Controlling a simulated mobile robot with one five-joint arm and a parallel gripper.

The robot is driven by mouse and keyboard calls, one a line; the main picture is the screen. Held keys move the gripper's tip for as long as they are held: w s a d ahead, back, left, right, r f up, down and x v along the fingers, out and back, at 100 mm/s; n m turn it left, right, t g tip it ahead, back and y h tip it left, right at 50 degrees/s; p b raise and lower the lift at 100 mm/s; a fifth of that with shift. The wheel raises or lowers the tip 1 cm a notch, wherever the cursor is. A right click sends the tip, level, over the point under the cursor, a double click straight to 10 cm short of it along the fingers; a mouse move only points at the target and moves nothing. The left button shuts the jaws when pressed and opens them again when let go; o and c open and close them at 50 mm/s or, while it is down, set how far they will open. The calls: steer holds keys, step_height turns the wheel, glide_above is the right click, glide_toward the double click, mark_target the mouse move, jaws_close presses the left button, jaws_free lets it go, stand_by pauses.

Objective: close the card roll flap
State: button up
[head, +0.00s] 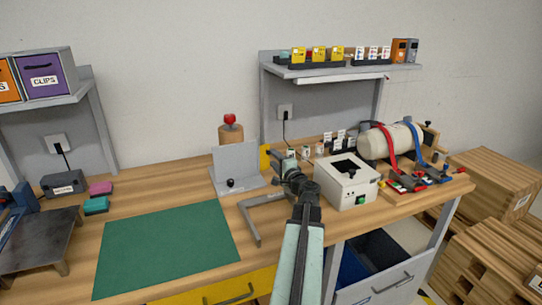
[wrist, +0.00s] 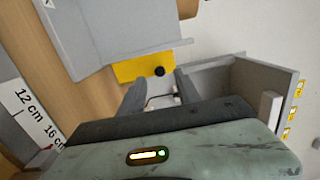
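My gripper (head: 287,163) reaches over the bench in the head view. Its two dark fingers are apart in the wrist view (wrist: 160,88), with no object held between them. A brown roll with a red knob (head: 230,133) stands behind a grey upright panel (head: 236,160), left of my gripper. A black knob sits low at this panel's front. A yellow plate (head: 265,158) shows beside the panel; in the wrist view the yellow plate (wrist: 138,70) has a black knob (wrist: 159,71) just beyond my fingertips, apparently not touched. No label shows which part is the card roll flap.
A white box with a dark top opening (head: 349,190) stands right of my arm. A grey bent bracket (head: 252,222) lies on the left of my arm. A strapped white roll (head: 390,141) is at the right. The green mat (head: 165,248) is clear.

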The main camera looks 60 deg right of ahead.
mark_target(268, 150)
steer(key=x, duration=0.4)
steer(key=shift+w+d, duration=0.15)
steer(key=shift+d, duration=0.05)
jaws_close()
steer(key=shift+d+n+t+y, duration=0.6)
steer(key=shift+n+y, duration=0.2)
steer(key=shift+y, duration=0.3)
steer(key=shift+d+n+t+y, duration=0.1)
steer(key=shift+n+t+y, duration=0.4)
steer(key=shift+y, duration=0.4)
steer(key=shift+n+y, duration=0.3)
jaws_free()
